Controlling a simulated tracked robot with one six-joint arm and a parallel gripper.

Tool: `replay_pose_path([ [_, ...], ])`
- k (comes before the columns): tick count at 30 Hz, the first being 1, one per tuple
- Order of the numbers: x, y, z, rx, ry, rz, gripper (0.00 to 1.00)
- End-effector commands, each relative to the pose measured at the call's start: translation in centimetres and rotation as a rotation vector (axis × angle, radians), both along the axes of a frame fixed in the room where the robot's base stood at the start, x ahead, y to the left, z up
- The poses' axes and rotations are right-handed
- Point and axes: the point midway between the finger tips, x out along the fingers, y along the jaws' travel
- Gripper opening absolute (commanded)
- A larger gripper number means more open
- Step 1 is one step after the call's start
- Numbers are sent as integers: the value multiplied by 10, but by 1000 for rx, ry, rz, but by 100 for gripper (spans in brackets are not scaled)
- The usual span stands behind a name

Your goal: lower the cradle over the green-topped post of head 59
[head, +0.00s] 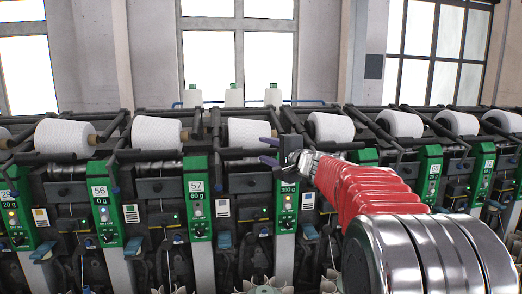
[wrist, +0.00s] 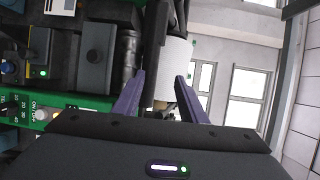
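My gripper (head: 265,151) points left in front of the winder, and its two purple fingers are apart. In the wrist view my gripper (wrist: 160,76) is open, with a white cone (wrist: 174,65) and a dark cradle bar (wrist: 154,45) showing beyond and between the fingertips. I cannot tell whether they touch. In the head view the nearest cone (head: 248,132) lies just behind and left of the fingers. The green-topped post (head: 286,200) below my gripper reads 360 g; its number is hidden. Another green top (head: 366,156) shows behind my red arm sleeve, its number unreadable, so I cannot tell which is head 59.
Green posts marked 56 (head: 103,205) and 57 (head: 197,195) stand to the left. More cones lie along the row, including one cone (head: 331,127) right of my gripper. Three white cones stand on a rail (head: 234,97) behind. Machine parts crowd close below my gripper.

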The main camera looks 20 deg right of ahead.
Motion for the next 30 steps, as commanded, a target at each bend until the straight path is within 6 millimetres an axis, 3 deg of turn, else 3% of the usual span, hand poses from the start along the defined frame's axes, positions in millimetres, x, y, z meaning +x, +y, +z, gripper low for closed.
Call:
replay_pose_path([
  [15,-74,-15,2,-1,2,-2,38],
  [21,-86,-17,2,-1,3,-1,38],
  [30,-87,-17,1,-1,3,0,35],
])
